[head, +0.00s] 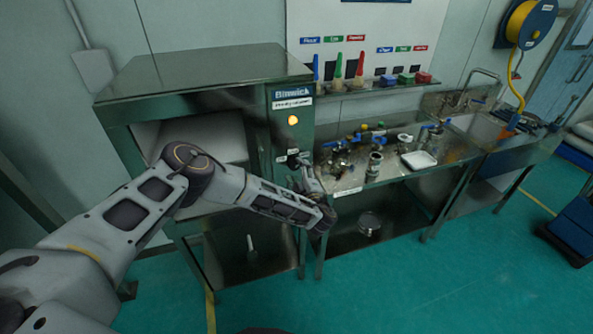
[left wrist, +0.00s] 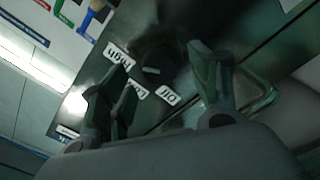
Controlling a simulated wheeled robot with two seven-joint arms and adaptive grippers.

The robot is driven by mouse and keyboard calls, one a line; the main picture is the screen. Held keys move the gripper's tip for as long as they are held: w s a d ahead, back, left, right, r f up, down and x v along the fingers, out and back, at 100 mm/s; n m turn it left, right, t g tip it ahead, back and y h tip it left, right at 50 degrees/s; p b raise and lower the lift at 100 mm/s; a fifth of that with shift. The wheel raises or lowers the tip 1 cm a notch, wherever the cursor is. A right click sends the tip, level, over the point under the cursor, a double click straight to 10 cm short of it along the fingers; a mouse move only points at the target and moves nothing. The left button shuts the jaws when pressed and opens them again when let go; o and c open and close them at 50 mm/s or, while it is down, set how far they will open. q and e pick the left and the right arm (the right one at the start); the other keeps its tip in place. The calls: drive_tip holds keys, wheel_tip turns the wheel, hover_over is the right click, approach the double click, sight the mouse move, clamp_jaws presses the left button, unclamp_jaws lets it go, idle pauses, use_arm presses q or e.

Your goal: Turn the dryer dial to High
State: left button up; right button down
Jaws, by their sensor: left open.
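The dryer (head: 200,68) is a large steel cabinet with an open front at the left. Its narrow control panel (head: 284,110) carries a lit orange lamp. The dark dial (left wrist: 155,62) sits low on this panel, with small white labels around it, one reading HIGH upside down in the left wrist view. The dial has a pale pointer mark; I cannot tell for sure which label it faces. My left gripper (head: 303,168) is open in front of the dial, with its fingers (left wrist: 160,70) either side of it. I cannot tell whether they touch it. My right gripper is out of view.
A steel bench (head: 395,180) with jars, fittings and a white tray (head: 418,160) stands right of the dryer. A shelf (head: 375,88) holds coloured bottles and blocks. A round sieve (head: 370,222) lies on the lower shelf. The green floor in front is clear.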

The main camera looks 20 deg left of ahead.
use_arm(q)
drive_tip(key=v, duration=1)
drive_tip(key=shift+d, duration=0.1)
idle(0.3)
